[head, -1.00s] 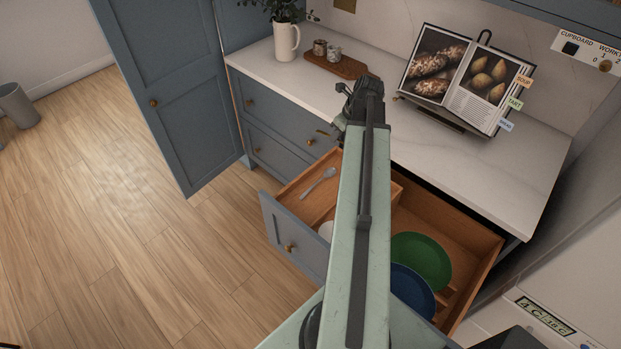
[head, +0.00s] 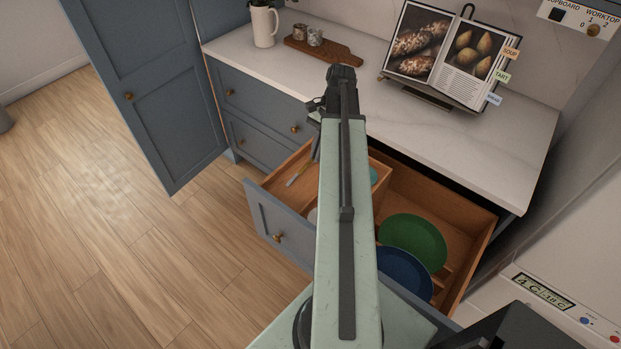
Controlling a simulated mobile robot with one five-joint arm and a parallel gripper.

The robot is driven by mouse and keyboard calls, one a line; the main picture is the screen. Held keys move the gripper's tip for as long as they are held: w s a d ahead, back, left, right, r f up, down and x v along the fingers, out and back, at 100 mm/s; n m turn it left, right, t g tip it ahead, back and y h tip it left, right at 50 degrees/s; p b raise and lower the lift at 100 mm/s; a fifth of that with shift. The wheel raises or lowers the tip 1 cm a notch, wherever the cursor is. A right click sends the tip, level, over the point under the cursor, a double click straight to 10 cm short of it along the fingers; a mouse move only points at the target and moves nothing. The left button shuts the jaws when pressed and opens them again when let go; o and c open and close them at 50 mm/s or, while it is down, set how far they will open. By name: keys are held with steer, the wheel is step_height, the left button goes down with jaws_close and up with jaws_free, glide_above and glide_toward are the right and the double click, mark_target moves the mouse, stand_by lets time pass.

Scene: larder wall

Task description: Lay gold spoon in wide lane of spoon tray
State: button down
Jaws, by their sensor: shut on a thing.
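My gripper (head: 318,108) is at the far end of my arm, above the back left of the open drawer. It is shut on a thin, dark golden piece (head: 315,150), which seems to be the gold spoon, pointing down towards the tray. My arm hides part of it, and I cannot tell whether it touches the tray. The wooden spoon tray (head: 275,186) fills the left part of the drawer. A pale spoon handle (head: 293,181) lies in its left lane. My arm covers much of the tray, so the lane widths are not clear.
The open drawer (head: 278,233) also holds a green plate (head: 412,242) and a blue plate (head: 404,272) at right. The worktop (head: 460,143) behind carries a cookbook (head: 440,60), a wooden board (head: 325,52) and a white jug (head: 263,25). A tall cupboard door (head: 145,90) stands open at left.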

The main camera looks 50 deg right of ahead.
mark_target(314, 182)
steer(key=shift+s+a+f, duration=0.1)
steer(key=shift+s+f, duration=0.05)
step_height(314, 182, down, 10)
steer(key=b, duration=1)
steer(key=shift+f, duration=0.15)
steer(key=shift+r, duration=0.25)
steer(key=shift+f, duration=0.25)
steer(key=c, duration=1.5)
jaws_free()
steer(key=shift+r, duration=0.1)
steer(key=shift+c, duration=0.2)
